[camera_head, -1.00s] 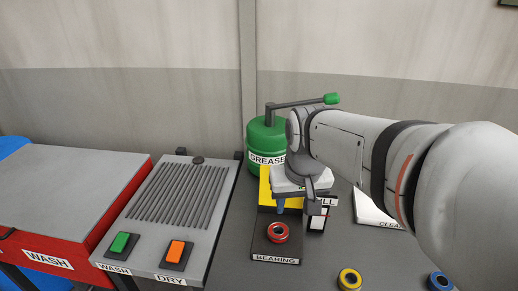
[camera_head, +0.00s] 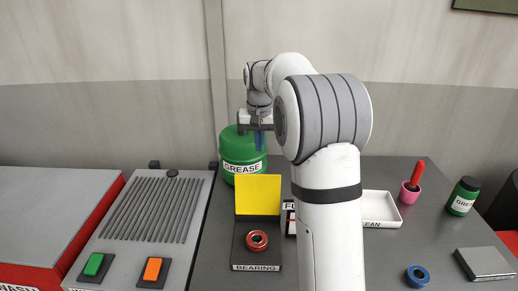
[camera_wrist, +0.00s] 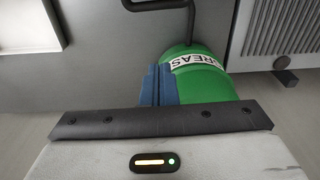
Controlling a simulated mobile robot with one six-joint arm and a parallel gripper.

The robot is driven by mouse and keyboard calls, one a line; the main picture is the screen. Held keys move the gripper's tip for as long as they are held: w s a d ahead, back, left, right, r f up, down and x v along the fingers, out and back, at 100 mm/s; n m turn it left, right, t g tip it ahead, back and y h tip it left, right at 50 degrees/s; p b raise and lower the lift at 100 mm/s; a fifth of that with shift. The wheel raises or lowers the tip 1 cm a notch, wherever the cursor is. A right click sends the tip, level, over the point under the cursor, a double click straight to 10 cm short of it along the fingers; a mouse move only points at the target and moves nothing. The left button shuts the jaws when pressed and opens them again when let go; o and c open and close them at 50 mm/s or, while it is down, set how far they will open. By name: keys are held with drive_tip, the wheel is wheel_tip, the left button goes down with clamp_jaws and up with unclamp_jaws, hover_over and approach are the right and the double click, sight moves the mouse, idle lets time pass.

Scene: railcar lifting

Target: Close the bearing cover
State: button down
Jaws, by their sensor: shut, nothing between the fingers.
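The yellow bearing cover (camera_head: 258,195) stands upright, open, at the back of the dark holder labelled BEARING (camera_head: 240,254). A red-ringed bearing (camera_head: 257,240) sits on the holder in front of it. My gripper (camera_head: 259,146) is shut and empty, its blue fingers pointing down, above and behind the cover and in front of the green grease can (camera_head: 243,148). In the wrist view my gripper's blue fingers (camera_wrist: 165,85) show together with the green can (camera_wrist: 200,85) beyond them; the cover and bearing are not visible there.
My arm blocks the table right of the holder and partly hides a FULL-type label and a white tray (camera_head: 383,222).

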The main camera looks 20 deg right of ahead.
sight(258, 192)
wheel_tip(258, 192, down, 7)
drive_tip(key=s+a+p, duration=0.1)
drive_tip(key=s, duration=0.2)
idle(0.4)
